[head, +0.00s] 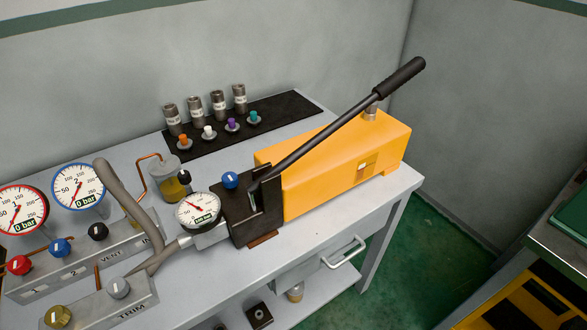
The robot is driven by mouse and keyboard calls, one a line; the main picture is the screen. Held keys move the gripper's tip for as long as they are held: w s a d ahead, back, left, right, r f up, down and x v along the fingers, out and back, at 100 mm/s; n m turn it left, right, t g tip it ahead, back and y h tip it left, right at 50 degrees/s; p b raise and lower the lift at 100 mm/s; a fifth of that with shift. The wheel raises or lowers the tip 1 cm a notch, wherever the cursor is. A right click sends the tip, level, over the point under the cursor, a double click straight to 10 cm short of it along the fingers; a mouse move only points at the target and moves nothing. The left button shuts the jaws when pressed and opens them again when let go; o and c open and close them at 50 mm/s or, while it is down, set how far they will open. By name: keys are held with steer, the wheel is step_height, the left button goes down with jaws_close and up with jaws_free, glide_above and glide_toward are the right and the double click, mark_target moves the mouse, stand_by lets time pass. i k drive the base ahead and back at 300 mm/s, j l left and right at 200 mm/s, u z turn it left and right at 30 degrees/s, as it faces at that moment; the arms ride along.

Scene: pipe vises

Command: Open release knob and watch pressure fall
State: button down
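A yellow hand pump (340,165) with a long black lever (335,118) sits on the grey bench. A blue knob (230,180) is on top of its dark front block (248,215); I cannot tell whether this is the release knob. A small round gauge (198,211) with a red needle is joined to the block, its digits too small to read. Two larger gauges, one red-rimmed (20,208) and one blue-rimmed (78,186), both display "0 bar". My gripper is not in view.
A manifold carries red (19,265), blue (61,247) and black (98,231) knobs. A trim block has grey (119,287) and brass (58,316) knobs. A hose (122,196) arches above. Several metal cylinders and coloured plugs stand on a black mat (290,107). A jar (170,178) holds amber liquid.

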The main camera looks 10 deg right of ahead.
mark_target(230, 181)
steer(key=l+u, duration=0.6)
steer(key=u, duration=0.2)
steer(key=k+l+u, duration=0.15)
steer(key=u, duration=0.25)
steer(key=k+l, duration=0.05)
steer(key=l, duration=0.05)
